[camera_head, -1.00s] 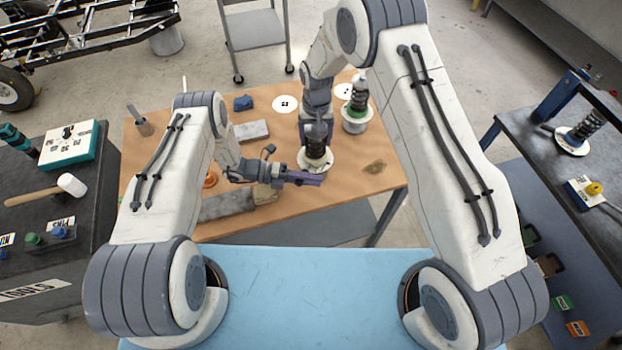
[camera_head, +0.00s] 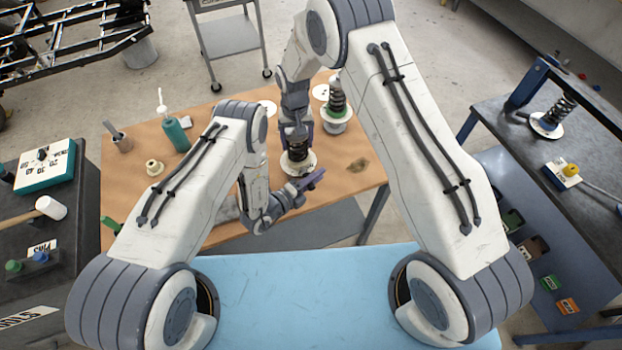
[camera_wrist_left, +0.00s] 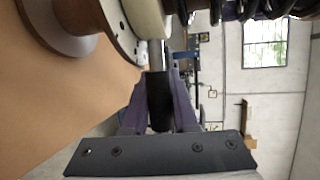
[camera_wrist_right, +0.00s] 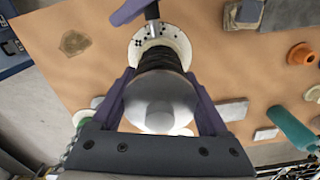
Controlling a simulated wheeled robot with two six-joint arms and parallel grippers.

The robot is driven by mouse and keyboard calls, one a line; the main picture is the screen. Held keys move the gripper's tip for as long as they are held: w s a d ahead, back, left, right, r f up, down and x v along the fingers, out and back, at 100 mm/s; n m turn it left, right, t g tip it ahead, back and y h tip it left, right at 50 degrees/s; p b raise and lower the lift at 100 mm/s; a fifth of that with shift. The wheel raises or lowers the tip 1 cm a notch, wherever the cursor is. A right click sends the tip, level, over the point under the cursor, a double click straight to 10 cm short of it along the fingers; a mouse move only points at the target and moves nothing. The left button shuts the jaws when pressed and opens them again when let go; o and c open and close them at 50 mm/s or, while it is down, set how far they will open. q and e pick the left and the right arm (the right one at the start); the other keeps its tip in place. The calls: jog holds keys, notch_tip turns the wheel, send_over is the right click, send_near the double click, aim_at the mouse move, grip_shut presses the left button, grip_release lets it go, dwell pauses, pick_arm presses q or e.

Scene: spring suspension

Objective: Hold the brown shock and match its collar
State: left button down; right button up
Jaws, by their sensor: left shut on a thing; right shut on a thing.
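A shock with a dark coil spring (camera_head: 297,152) stands on a white plate (camera_head: 313,163) on the wooden table; its brown colour does not show clearly. My right gripper (camera_head: 297,130) is above it, shut on its top end, a rounded silver cap (camera_wrist_right: 160,100) in the right wrist view. My left gripper (camera_head: 311,181) is low at the near side of the plate. In the left wrist view my left gripper (camera_wrist_left: 160,85) is shut on a black handle (camera_wrist_left: 160,100). Its silver shaft meets a cream collar (camera_wrist_left: 150,18) under the spring (camera_wrist_left: 250,8).
A shock with a green collar (camera_head: 337,105) stands behind to the right. A green bottle (camera_head: 175,133), a cup (camera_head: 122,143) and a cream ring (camera_head: 154,167) are at the left. An orange ring (camera_wrist_right: 301,55) shows in the right wrist view.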

pick_arm(q)
jog(key=shift+w+d+n+t+y, duration=0.35)
jog(key=shift+d+n+t+y, duration=0.1)
jog(key=shift+n+t+y, duration=0.35)
jog(key=c, duration=0.7)
grip_release()
jog(key=v, duration=1.2)
